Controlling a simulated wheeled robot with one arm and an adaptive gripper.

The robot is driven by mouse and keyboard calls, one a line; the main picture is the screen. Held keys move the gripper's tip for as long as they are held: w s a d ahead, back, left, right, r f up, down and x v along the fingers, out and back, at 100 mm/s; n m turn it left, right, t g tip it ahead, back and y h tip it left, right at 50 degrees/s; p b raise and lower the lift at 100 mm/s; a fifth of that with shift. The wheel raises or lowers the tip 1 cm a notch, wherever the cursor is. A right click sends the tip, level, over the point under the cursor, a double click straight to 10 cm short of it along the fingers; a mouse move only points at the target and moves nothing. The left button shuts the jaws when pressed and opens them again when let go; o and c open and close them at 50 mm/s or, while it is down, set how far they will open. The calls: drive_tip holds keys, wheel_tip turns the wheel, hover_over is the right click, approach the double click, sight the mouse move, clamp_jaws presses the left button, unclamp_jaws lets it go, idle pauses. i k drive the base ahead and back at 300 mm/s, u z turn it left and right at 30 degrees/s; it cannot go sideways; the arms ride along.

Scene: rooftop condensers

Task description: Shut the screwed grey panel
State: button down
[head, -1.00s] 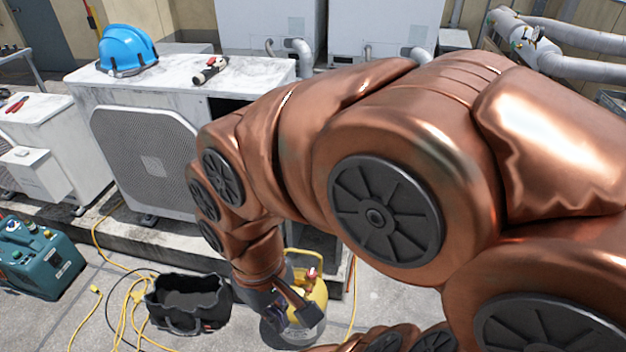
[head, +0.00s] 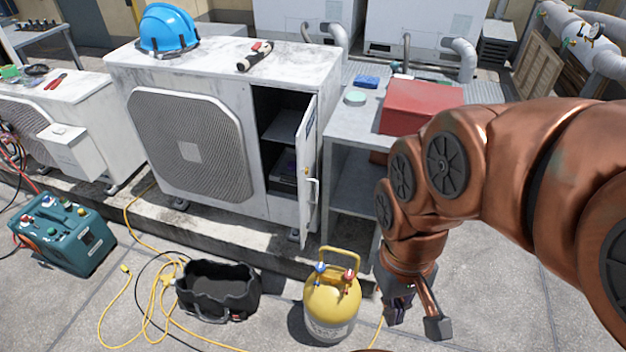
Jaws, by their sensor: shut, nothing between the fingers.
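A pale grey panel door (head: 306,178) with a light handle stands ajar on the right part of the white condenser unit (head: 215,65). It sticks out toward me and shows nearly edge-on. The dark opening (head: 264,130) to its left shows a shelf and some parts inside. Screws on the panel are too small to make out. My gripper (head: 416,316) is shut and empty. It points down low at the right, to the right of the yellow cylinder, well apart from the panel.
A yellow gas cylinder (head: 332,305) and a black tool bag (head: 217,288) stand on the ground before the unit, with yellow cable around. A metal bench (head: 350,122) holding a red box (head: 420,104) stands right of the panel. A blue helmet (head: 168,29) lies atop the unit.

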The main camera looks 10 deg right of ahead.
sight(308, 186)
drive_tip(key=z, duration=0.6)
drive_tip(key=k, duration=1.3)
drive_tip(key=u, duration=0.05)
drive_tip(key=i, duration=0.55)
drive_tip(key=u, duration=1.1)
drive_tip(key=i, duration=1)
drive_tip(key=z, duration=0.2)
